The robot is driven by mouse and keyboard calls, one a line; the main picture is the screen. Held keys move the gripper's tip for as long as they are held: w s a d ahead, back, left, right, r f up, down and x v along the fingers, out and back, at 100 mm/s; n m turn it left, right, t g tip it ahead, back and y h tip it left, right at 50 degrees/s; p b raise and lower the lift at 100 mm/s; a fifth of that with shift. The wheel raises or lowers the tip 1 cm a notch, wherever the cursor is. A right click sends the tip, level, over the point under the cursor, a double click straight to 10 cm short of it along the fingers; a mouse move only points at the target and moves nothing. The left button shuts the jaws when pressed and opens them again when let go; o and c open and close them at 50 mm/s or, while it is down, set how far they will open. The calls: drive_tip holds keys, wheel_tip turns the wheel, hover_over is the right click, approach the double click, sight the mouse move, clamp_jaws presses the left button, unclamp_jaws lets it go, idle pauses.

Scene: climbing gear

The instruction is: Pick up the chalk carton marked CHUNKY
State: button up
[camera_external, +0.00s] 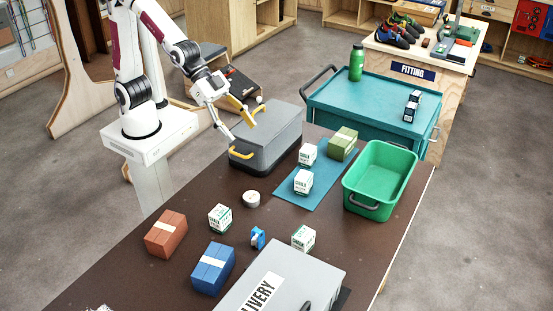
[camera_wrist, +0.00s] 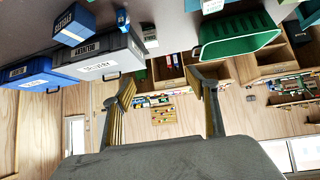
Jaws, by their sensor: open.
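Several small white chalk cartons stand on the dark table in the external view: one (camera_external: 307,155) and another (camera_external: 303,182) on the teal mat, one (camera_external: 220,218) at the left, and one (camera_external: 303,239) behind the grey DELIVERY box. Their lettering is too small to tell which is marked CHUNKY. My gripper (camera_external: 242,121) is open and empty, above the far-left part of the table by the grey lidded case. In the wrist view my open gripper (camera_wrist: 163,100) has nothing between its fingers; part of a white carton (camera_wrist: 212,6) shows at the top edge.
The grey case (camera_external: 268,132) with yellow handles is near my gripper. A green tub (camera_external: 357,205), green box (camera_external: 342,144), brown box (camera_external: 166,234), blue box (camera_external: 213,268), white round item (camera_external: 252,199) and DELIVERY box (camera_external: 300,275) occupy the table. A teal cart (camera_external: 350,100) stands beyond.

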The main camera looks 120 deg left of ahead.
drive_tip(key=w+d+f+t, duration=0.2)
drive_tip(key=w+d+f, duration=0.1)
drive_tip(key=w+f, duration=0.4)
drive_tip(key=w+d+f+t, duration=0.1)
drive_tip(key=w+d+f, duration=0.1)
drive_tip(key=w+f, duration=0.6)
drive_tip(key=w, duration=0.4)
drive_tip(key=shift+w+d+f+t, duration=0.15)
drive_tip(key=shift+d+f+t, duration=0.1)
drive_tip(key=shift+d+t, duration=0.15)
approach(303, 239)
drive_tip(key=shift+w+a+f, duration=0.25)
drive_tip(key=shift+a+f, duration=0.05)
drive_tip(key=shift+f, duration=0.25)
drive_tip(key=shift+w+a+f, duration=0.25)
drive_tip(key=shift+a+f, duration=0.1)
drive_tip(key=shift+f, duration=0.25)
drive_tip(key=shift+w+a+f, duration=0.3)
drive_tip(key=shift+f, duration=0.25)
drive_tip(key=shift+x, duration=0.85)
drive_tip(key=shift+x, duration=2.85)
